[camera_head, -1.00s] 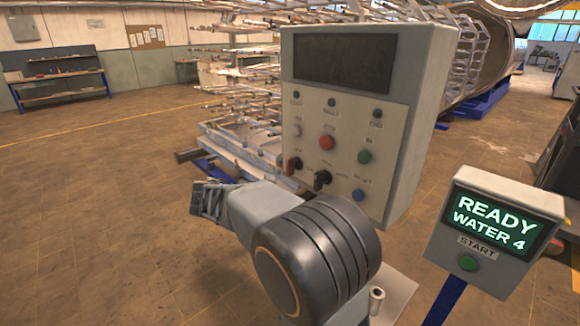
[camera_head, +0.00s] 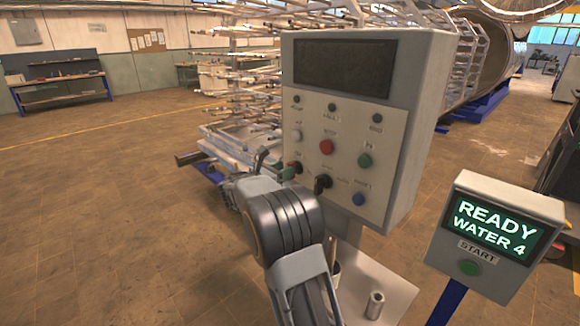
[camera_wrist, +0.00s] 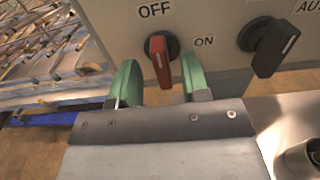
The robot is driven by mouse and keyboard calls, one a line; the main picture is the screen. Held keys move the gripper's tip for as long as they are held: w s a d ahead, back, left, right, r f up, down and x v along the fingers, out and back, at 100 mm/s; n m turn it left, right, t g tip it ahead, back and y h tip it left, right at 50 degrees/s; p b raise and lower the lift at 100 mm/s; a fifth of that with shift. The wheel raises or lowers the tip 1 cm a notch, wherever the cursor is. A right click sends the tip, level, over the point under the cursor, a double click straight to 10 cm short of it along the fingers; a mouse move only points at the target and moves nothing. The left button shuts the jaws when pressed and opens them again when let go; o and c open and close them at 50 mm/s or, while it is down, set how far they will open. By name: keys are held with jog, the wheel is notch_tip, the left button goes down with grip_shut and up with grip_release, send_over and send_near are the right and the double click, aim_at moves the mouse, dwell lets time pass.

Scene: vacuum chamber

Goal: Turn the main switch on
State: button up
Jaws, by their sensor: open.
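The main switch is a red rotary knob (camera_wrist: 160,58) on a black base, between the labels OFF and ON in the wrist view. Its white mark points up toward OFF. In the head view the red knob (camera_head: 296,166) is at the lower left of the grey control box (camera_head: 412,130), partly behind my gripper. My gripper (camera_wrist: 158,82) is open, with one green fingertip on each side of the knob. I cannot tell whether the fingers touch it. In the head view my gripper (camera_head: 274,164) is at the box's lower left edge.
A black selector knob (camera_wrist: 270,45) sits close to the right of my right finger. The panel also has a red button (camera_head: 326,147), a green button (camera_head: 364,160) and a blue button (camera_head: 358,199). A separate box with a READY screen (camera_head: 494,222) stands at the right.

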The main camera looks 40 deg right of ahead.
jog(key=shift+w+d, duration=0.15)
jog(key=shift+d, duration=0.7)
jog(key=shift+w+d, duration=0.1)
jog(key=shift+d, duration=0.75)
jog(key=shift+f, duration=0.1)
jog(key=c, duration=0.7)
